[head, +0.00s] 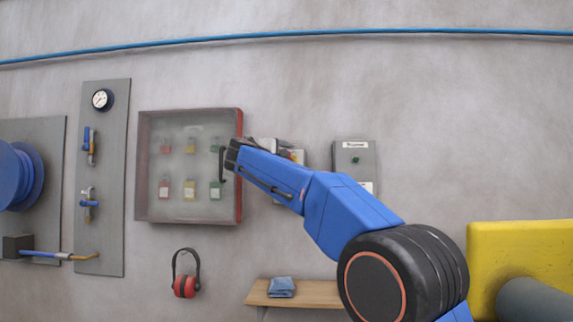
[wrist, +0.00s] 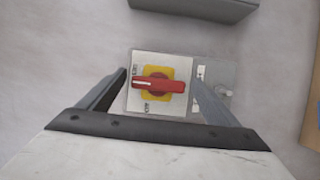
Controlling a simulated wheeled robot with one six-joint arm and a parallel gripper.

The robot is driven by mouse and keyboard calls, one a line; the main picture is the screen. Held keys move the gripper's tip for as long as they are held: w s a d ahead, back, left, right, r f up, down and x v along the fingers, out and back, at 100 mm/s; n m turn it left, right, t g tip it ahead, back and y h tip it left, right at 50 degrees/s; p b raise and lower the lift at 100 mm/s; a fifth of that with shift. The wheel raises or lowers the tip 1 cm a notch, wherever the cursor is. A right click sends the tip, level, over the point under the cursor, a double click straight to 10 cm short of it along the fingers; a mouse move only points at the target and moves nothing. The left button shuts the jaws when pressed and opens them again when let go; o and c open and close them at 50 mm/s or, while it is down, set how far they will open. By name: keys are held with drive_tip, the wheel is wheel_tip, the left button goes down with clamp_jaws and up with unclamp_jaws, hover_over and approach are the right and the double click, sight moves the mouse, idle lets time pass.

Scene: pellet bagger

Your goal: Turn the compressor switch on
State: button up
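In the wrist view, a red rotary handle (wrist: 159,86) sits on a yellow square plate (wrist: 157,73) on a pale switch box (wrist: 178,62). The handle lies across the picture, with small dark labels to its upper left and below it; I cannot read them surely. My gripper (wrist: 159,78) is open, with one finger on each side of the box's face and the handle between them. No contact with the handle shows. In the head view, my gripper (head: 228,160) is in front of the wall, and my arm hides most of the switch area.
A cabinet (head: 138,165) with a red edge and small coloured padlock-like items hangs left of the arm. A grey box (head: 355,165) with a green button is to the right. Ear defenders (head: 186,285), a shelf (head: 320,292) with a blue cloth (head: 281,288), and a yellow machine (head: 520,240) are lower.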

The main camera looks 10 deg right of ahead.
drive_tip(key=shift+a, duration=0.1)
drive_tip(key=v, duration=1.7)
drive_tip(key=shift+s, duration=0.2)
drive_tip(key=shift+r, duration=0.1)
drive_tip(key=s+d+f+m+g+y, duration=0.1)
drive_tip(key=s+d+f+g+y, duration=0.2)
drive_tip(key=s+d+f, duration=0.7)
drive_tip(key=s+d+f+m+g+y, duration=0.15)
drive_tip(key=s+d+f, duration=0.25)
drive_tip(key=d+f, duration=0.65)
drive_tip(key=s+a+f+m+g+y, duration=0.1)
drive_tip(key=s+f+m+g+y, duration=0.1)
drive_tip(key=s+f, duration=1.2)
drive_tip(key=s+a+f+m+g+y, duration=0.1)
drive_tip(key=s+f+m+y, duration=0.4)
drive_tip(key=s+f, duration=1)
wheel_tip(320, 180, down, 7)
drive_tip(key=shift+r+g, duration=0.1)
drive_tip(key=shift+g, duration=0.55)
drive_tip(key=shift+s, duration=0.1)
